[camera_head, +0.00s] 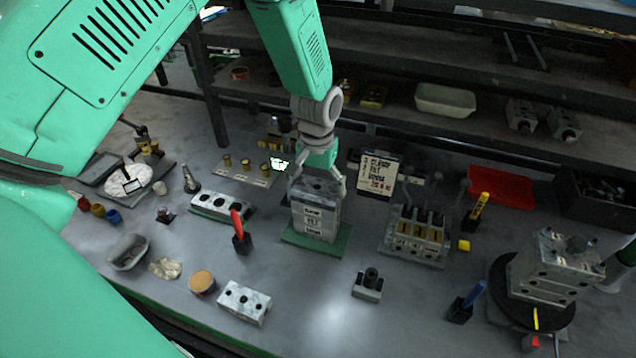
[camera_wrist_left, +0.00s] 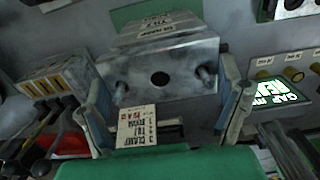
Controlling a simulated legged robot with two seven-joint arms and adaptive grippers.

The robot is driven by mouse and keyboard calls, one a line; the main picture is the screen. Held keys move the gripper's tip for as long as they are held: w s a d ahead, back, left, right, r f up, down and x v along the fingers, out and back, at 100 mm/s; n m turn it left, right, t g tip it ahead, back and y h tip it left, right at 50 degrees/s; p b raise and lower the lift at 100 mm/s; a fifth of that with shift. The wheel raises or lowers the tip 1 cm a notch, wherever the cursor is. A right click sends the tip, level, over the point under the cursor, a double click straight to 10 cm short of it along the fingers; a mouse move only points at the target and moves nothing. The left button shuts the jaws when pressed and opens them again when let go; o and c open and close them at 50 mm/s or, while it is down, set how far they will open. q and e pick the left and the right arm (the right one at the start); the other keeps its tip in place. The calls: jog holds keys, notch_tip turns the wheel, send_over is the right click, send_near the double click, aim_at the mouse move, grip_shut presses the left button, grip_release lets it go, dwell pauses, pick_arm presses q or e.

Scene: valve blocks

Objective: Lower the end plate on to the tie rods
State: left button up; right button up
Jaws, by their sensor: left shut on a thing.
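The grey metal end plate (camera_head: 318,187) is at the top of a labelled block stack (camera_head: 316,221) on a green base (camera_head: 292,238). My left gripper (camera_head: 318,183) comes down from above with a finger at each side of the plate, shut on it. In the left wrist view the end plate (camera_wrist_left: 145,75) lies between the two fingers (camera_wrist_left: 165,97), with a dark central hole and a rod end showing near each side. I cannot tell whether a gap is left under the plate. My right gripper is not in view.
A sign (camera_head: 378,172) stands behind the stack. A slotted valve block (camera_head: 418,236) is to the right and a holed block (camera_head: 222,205) to the left. A red marker (camera_head: 238,228) stands close in front left. A larger block (camera_head: 553,265) sits on a round turntable at right.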

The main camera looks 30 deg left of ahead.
aim_at(317, 186)
pick_arm(q)
jog(key=shift+f+b, duration=0.45)
jog(key=shift+f, duration=0.55)
jog(key=o, duration=1.2)
jog(key=shift+r, duration=0.1)
jog(key=shift+r, duration=0.15)
notch_tip(317, 186, up, 12)
jog(key=shift+f, duration=0.25)
jog(key=shift+w, duration=0.1)
